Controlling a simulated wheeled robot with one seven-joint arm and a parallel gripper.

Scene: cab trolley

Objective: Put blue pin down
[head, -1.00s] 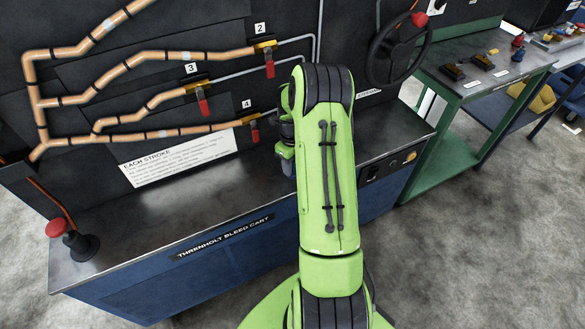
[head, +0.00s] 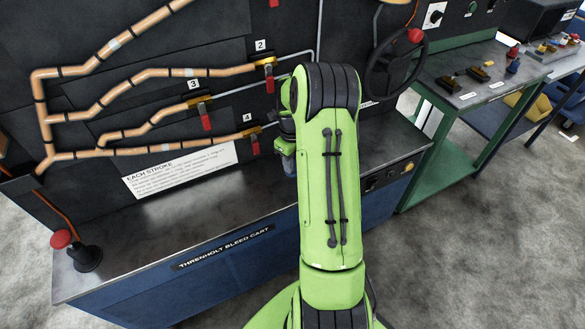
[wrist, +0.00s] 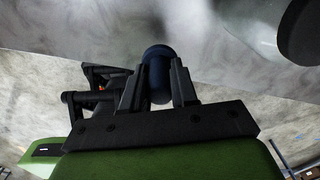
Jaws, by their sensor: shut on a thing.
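The blue pin (wrist: 158,62) shows in the wrist view as a dark blue, round-topped piece between the two fingers. My gripper (wrist: 158,90) is shut on it, with one dark finger on each side. Behind the pin is a grey, blotchy surface; I cannot tell whether the pin touches it. In the head view my arm hides the pin and most of the gripper, in front of the cart's panel and over the right part of its metal top.
The bleed cart's metal top (head: 130,235) is clear on the left except for a red-knobbed black stand (head: 85,256). Copper pipes with red-handled valves (head: 206,122) line the panel. A black handwheel (head: 396,65) is right of my arm. A green bench (head: 470,105) stands beyond.

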